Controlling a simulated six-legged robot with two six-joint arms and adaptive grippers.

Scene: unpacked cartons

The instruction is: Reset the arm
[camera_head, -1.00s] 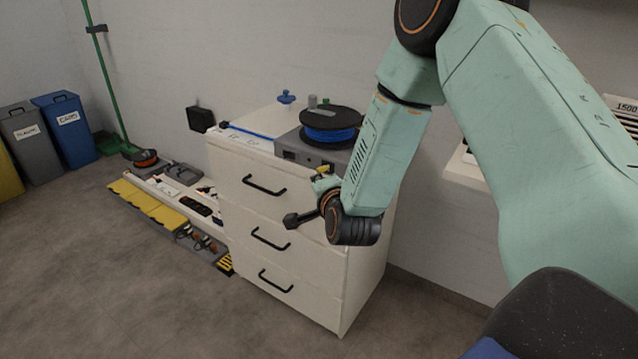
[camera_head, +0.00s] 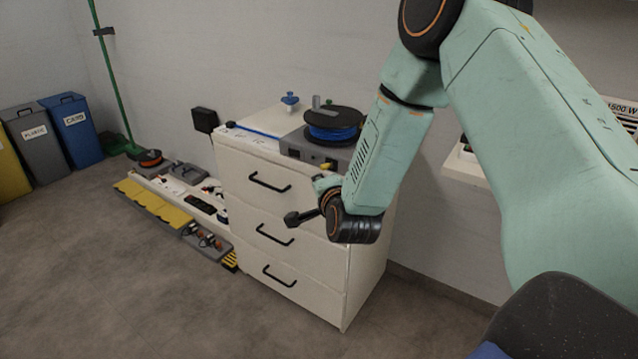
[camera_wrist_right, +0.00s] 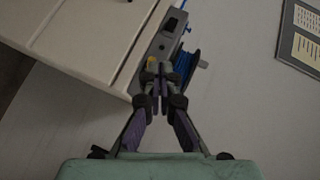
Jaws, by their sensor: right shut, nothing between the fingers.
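My right arm (camera_head: 400,135) comes in from the upper right in the head view, folded at the elbow, its lower link hanging down in front of the white drawer cabinet (camera_head: 330,268). My right gripper (camera_head: 292,218) points left, in front of the cabinet's drawers. In the right wrist view my right gripper (camera_wrist_right: 159,85) has its fingertips together with nothing between them. Whether it touches the cabinet cannot be told. My left gripper is not in view.
On the cabinet sit a grey box (camera_head: 300,147), a blue-wound black spool (camera_head: 332,128) and a blue knob-like item (camera_head: 290,99). A low shelf (camera_head: 190,205) with tools stands left of the cabinet. Bins (camera_head: 72,130) stand far left. The floor (camera_head: 100,280) in front is clear.

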